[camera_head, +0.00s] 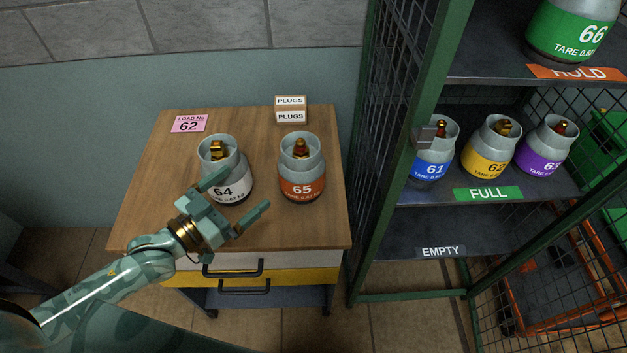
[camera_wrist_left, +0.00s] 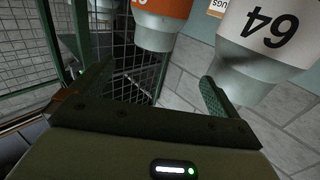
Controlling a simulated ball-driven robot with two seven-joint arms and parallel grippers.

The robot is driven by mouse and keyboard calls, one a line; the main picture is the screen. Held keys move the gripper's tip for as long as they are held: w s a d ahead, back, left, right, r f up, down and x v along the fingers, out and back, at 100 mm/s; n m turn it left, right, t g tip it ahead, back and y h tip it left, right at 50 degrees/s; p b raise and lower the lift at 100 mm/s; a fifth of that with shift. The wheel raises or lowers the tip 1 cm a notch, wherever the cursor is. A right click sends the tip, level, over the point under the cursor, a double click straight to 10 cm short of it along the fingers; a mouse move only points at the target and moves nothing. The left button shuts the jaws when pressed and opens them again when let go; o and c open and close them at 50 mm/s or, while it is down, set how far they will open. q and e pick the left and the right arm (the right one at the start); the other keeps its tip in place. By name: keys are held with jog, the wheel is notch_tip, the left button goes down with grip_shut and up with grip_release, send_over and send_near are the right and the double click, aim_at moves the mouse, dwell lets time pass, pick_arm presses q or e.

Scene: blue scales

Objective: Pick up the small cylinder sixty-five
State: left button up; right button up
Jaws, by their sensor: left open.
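Small cylinder sixty-five (camera_head: 302,186) is grey with an orange band and a brass valve. It stands upright on the right part of the wooden cabinet top. Its orange band also shows at the top of the left wrist view (camera_wrist_left: 163,8), upside down and cut off. My left gripper (camera_head: 241,194) is open and empty, in front of cylinder 64 and to the left of sixty-five. In the left wrist view its two fingers (camera_wrist_left: 158,88) are spread wide, with the orange cylinder beyond the gap. My right gripper is not in view.
White-banded cylinder 64 (camera_head: 235,187) stands left of sixty-five, close to my left fingers. PLUGS boxes (camera_head: 290,109) and a pink LOAD No 62 card (camera_head: 189,123) lie farther back. A green mesh cage (camera_head: 405,90) with shelved cylinders stands at the right.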

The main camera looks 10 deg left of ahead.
aim_at(285, 156)
pick_arm(q)
jog(key=x, duration=0.4)
jog(key=b+x, duration=0.1)
jog(key=x, duration=0.6)
jog(key=shift+w+d+r, duration=0.2)
jog(key=shift+d+r, duration=0.1)
jog(key=shift+d, duration=0.15)
jog(key=x, duration=0.2)
jog(key=b+x, duration=0.1)
jog(key=x, duration=0.2)
jog(key=shift+d+f, duration=0.2)
jog(key=shift+d, duration=0.15)
jog(key=shift+s, duration=0.1)
jog(key=shift+c, duration=1.2)
jog(key=c, duration=1.5)
jog(key=shift+r, duration=0.15)
jog(key=shift+c, duration=1.2)
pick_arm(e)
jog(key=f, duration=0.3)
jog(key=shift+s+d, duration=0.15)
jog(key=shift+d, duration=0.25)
pick_arm(q)
jog(key=shift+r, duration=0.1)
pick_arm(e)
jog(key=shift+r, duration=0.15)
